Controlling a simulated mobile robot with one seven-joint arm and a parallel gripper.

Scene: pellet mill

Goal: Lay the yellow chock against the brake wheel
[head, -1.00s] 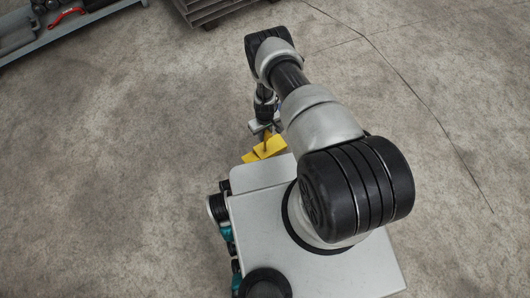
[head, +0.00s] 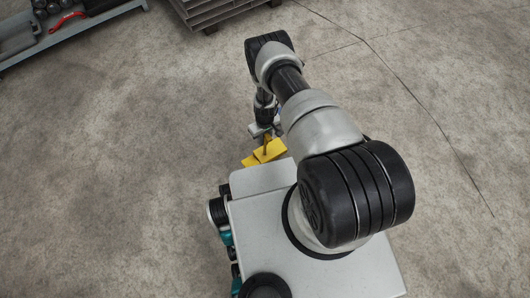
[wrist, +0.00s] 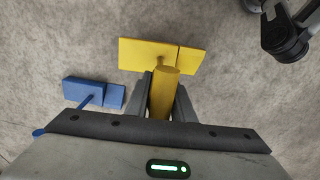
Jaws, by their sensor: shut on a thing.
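The yellow chock (wrist: 160,54) is a flat two-part wedge block with a thick round handle. My gripper (wrist: 161,95) is shut on that handle, one finger on each side, in the wrist view. In the head view the chock (head: 265,153) hangs under my gripper (head: 265,135), just past the far left corner of my base. I cannot tell its height above the floor. I do not make out the brake wheel in either view.
A blue chock-like block with a thin handle (wrist: 84,88) shows left of the yellow chock in the wrist view. A grey shelf (head: 75,32) with tools is at the upper left and a slatted pallet (head: 228,10) at the top. Bare concrete floor (head: 110,170) lies left.

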